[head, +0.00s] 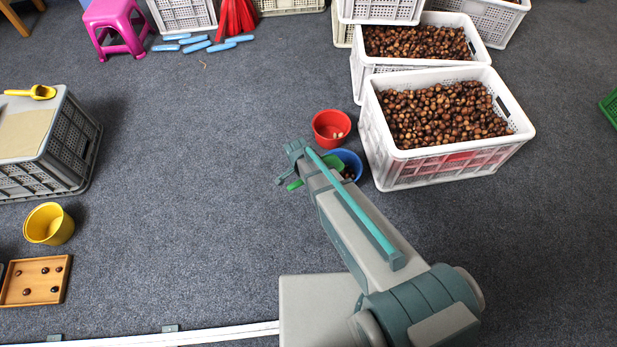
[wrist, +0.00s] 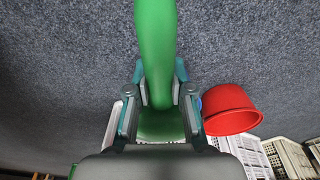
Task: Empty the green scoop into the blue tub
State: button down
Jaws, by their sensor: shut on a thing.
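The green scoop (wrist: 156,40) is held in my gripper (wrist: 159,76), whose fingers close on its handle from both sides in the wrist view. In the head view, parts of the scoop (head: 295,185) show on either side of my arm's end. The blue tub (head: 351,159) stands on the floor just right of my arm's end, partly covered by the arm. Some dark chestnuts (head: 348,174) show low in or at the tub. A thin blue strip of the tub also shows beside the red tub in the wrist view. Whether the scoop holds chestnuts is hidden.
A red tub (head: 332,124) with a few pale pieces stands behind the blue tub. White crates full of chestnuts (head: 440,160) stand close on the right. A yellow bucket (head: 49,224), a wooden tray (head: 35,281) and a grey crate (head: 84,150) are at the left. Carpet between is clear.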

jog(key=shift+f+t+h, duration=0.1)
jog(key=shift+t+h, duration=0.2)
jog(key=shift+r, duration=0.25)
jog(key=shift+d+p+v, duration=0.2)
jog(key=shift+p+v, duration=0.5)
jog(key=shift+v, duration=0.55)
jog(key=shift+w, duration=0.1)
